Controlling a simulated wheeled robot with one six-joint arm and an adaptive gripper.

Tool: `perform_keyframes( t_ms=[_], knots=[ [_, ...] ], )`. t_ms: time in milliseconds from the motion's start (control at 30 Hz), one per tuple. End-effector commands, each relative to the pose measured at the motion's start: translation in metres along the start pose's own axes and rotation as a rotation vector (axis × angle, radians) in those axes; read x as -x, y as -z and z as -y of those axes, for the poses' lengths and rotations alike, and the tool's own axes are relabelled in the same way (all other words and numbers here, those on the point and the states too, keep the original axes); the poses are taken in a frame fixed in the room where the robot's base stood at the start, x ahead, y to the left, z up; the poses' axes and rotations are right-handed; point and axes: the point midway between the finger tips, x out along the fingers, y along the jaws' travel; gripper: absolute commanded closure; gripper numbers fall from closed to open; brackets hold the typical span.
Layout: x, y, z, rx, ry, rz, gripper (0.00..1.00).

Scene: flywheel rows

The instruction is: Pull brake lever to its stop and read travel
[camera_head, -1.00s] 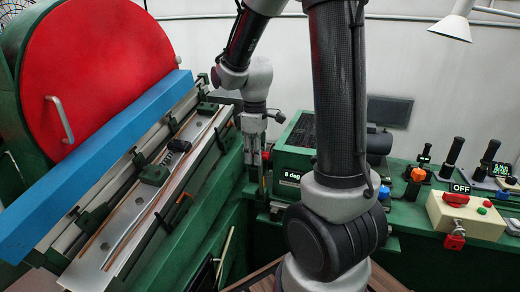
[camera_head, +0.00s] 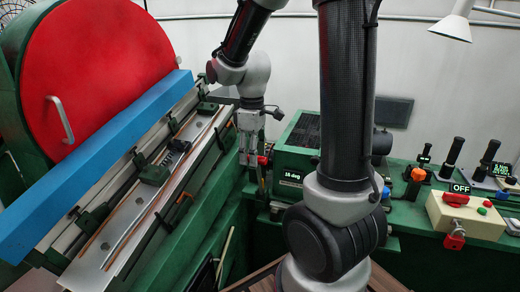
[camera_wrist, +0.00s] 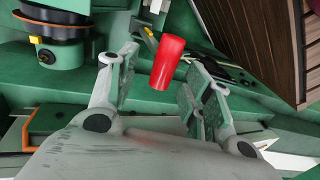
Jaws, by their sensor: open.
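The brake lever's red knob (camera_head: 263,160) shows at the left end of the green housing in the head view. In the wrist view the red knob (camera_wrist: 168,62) stands tilted between the two fingers of my gripper (camera_wrist: 161,66), with a gap visible on the left side. My gripper (camera_head: 251,162) is open and points down beside the lever in the head view. The lever's shaft is mostly hidden behind the fingers. A small display (camera_head: 291,178) on the housing seems to read 16 deg.
A red disc (camera_head: 95,70) and a blue bar (camera_head: 95,165) rise at the left.

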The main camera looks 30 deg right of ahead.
Motion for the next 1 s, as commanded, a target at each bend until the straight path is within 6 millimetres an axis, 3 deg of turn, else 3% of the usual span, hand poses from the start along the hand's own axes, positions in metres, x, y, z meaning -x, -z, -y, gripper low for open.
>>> perform_keyframes(
  t_ms=[433, 1000],
  knots=[
    [0.046, 0.0, 0.0, 0.0, 0.0, -0.001, 0.5],
    [0.049, 0.0, 0.0, 0.0, 0.0, 0.001, 0.5]
  ],
)
